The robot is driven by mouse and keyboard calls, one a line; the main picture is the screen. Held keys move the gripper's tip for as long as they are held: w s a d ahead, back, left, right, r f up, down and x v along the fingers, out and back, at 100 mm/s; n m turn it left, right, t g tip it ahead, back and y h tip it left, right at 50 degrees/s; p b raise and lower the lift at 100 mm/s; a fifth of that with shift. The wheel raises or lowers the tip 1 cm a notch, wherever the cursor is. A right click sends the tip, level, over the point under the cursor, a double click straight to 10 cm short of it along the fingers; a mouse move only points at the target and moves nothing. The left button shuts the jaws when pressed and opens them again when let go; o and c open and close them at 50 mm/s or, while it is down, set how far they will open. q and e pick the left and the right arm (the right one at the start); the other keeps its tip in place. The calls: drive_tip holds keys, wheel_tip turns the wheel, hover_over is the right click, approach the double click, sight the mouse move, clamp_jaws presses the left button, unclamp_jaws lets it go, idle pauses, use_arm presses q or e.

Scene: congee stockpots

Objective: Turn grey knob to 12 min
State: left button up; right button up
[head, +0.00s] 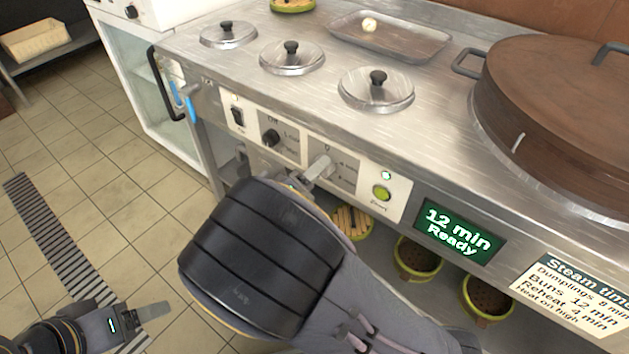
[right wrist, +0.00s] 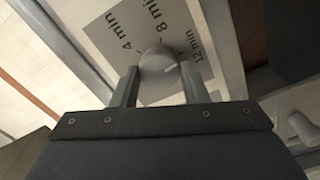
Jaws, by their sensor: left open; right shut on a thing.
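The grey knob (right wrist: 157,62) sits on a grey dial plate marked 4, 8 and 12 min in the right wrist view. Its pale pointer mark is turned toward the 12 min label. My right gripper (right wrist: 158,84) is shut on the knob, one finger on each side. In the head view this gripper (head: 318,170) is at the front panel, and the knob is mostly hidden there. The display (head: 458,232) reads "12 min Ready". My left gripper (head: 140,312) is open and empty, low at the left over the floor.
A green button (head: 381,193) and a lit green lamp (head: 386,175) are right of the knob. A black knob (head: 270,137) and a switch (head: 237,115) are to its left. A steam times sign (head: 572,295) hangs at the lower right. Lidded pots and a large brown lid (head: 560,100) are on top.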

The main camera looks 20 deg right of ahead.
drive_tip(key=shift+m+b, duration=0.65)
drive_tip(key=shift+m, duration=0.15)
drive_tip(key=o, duration=1)
drive_tip(key=p+v, duration=0.2)
drive_tip(key=v, duration=0.6)
